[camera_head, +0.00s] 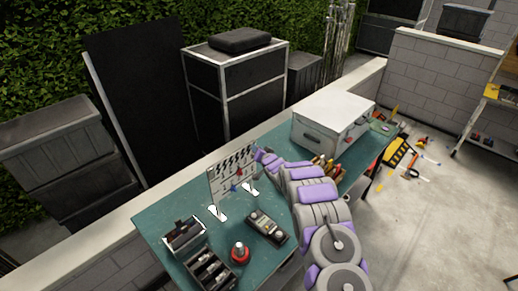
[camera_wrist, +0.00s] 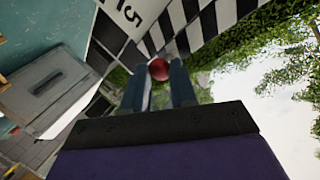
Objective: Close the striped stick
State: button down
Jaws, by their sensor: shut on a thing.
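A white upright panel (camera_head: 217,190) with rows of black striped marks stands on the green table. In the wrist view the panel (camera_wrist: 120,12) is close, with broad black-and-white stripes (camera_wrist: 205,22) and a printed "5". My gripper (camera_head: 259,155) is at the panel's upper right edge. In the wrist view its two blue-grey fingers (camera_wrist: 158,76) are on either side of a small red ball (camera_wrist: 158,68) and shut on it. The ball's stem is hidden, so I cannot tell which striped stick it belongs to.
A white metal box (camera_head: 325,125) stands behind my arm on the green table (camera_head: 160,217). A dark control box (camera_head: 267,227), a red button (camera_head: 240,253) and open trays (camera_head: 210,272) lie at the front. A low wall borders the back.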

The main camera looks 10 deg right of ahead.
jog(key=shift+s+f, duration=0.1)
jog(key=shift+f, duration=0.3)
jog(key=c, duration=1.3)
grip_release()
jog(key=shift+a+f, duration=0.1)
jog(key=o, duration=0.3)
jog(key=shift+w, duration=0.2)
jog(key=shift+o, duration=0.5)
jog(key=shift+s+r, duration=0.15)
jog(key=shift+r, duration=0.05)
jog(key=shift+s, duration=0.1)
jog(key=b+v, duration=0.3)
jog(key=v, duration=1.4)
